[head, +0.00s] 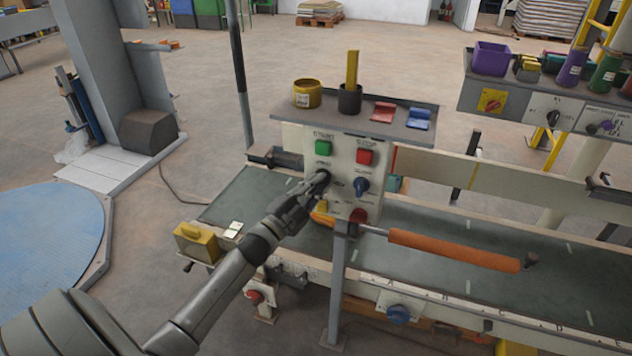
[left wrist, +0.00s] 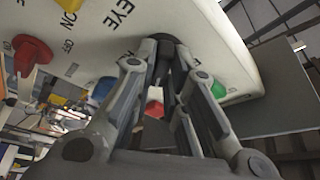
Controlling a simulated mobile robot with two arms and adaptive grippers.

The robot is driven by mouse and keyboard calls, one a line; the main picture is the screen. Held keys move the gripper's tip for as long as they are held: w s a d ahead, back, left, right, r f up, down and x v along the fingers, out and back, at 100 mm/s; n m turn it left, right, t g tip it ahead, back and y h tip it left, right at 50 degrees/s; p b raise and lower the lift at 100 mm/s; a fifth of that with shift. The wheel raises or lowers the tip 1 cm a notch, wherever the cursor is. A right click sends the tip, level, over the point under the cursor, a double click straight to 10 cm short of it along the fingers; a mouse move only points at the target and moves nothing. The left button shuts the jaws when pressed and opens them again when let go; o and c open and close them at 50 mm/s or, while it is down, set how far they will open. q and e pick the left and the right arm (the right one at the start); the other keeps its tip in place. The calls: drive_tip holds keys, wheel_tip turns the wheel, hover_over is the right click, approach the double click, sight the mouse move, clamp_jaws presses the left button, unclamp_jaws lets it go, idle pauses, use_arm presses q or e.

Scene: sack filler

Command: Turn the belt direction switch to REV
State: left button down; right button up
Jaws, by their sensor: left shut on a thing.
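The control panel (head: 341,160) stands on a post in front of the conveyor belt (head: 262,200). My left gripper (head: 318,184) is at the panel's left side, below the green button (head: 323,147). It is shut on a dark round knob, which shows between the fingertips in the left wrist view (left wrist: 172,44). The fingers hide much of this knob and any marks around it, so I cannot read its setting or a REV label. A blue knob (head: 361,186) is to its right, below the red button (head: 365,157). My right gripper is not in view.
A shelf on top of the panel (head: 425,134) holds a yellow tub (head: 307,93), a black cup and red and blue items. Below are a yellow switch (head: 321,206) and a red knob (head: 358,215). An orange bar (head: 455,249) extends right. More knobs are at far right.

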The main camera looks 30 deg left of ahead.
use_arm(q)
drive_tip(key=shift+w+r+m+g+h+p, duration=0.15)
drive_tip(key=shift+m+g+p, duration=0.2)
drive_tip(key=shift+m+p, duration=0.55)
drive_tip(key=shift+s+r+m+g+h+p, duration=0.15)
drive_tip(key=shift+m+g+p, duration=0.3)
drive_tip(key=shift+m, duration=0.9)
drive_tip(key=shift+w+r+m+g+p, duration=0.1)
drive_tip(key=shift+r+m+g+p, duration=0.15)
drive_tip(key=shift+m+p, duration=0.65)
drive_tip(key=shift+f+m, duration=0.1)
drive_tip(key=shift+m, duration=0.35)
drive_tip(key=c, duration=1.5)
unclamp_jaws()
drive_tip(key=shift+o, duration=0.2)
drive_tip(key=s+a, duration=0.1)
drive_tip(key=s, duration=1)
drive_tip(key=shift+s+a+f, duration=0.2)
drive_tip(key=shift+s+a, duration=0.15)
drive_tip(key=shift+a, duration=0.05)
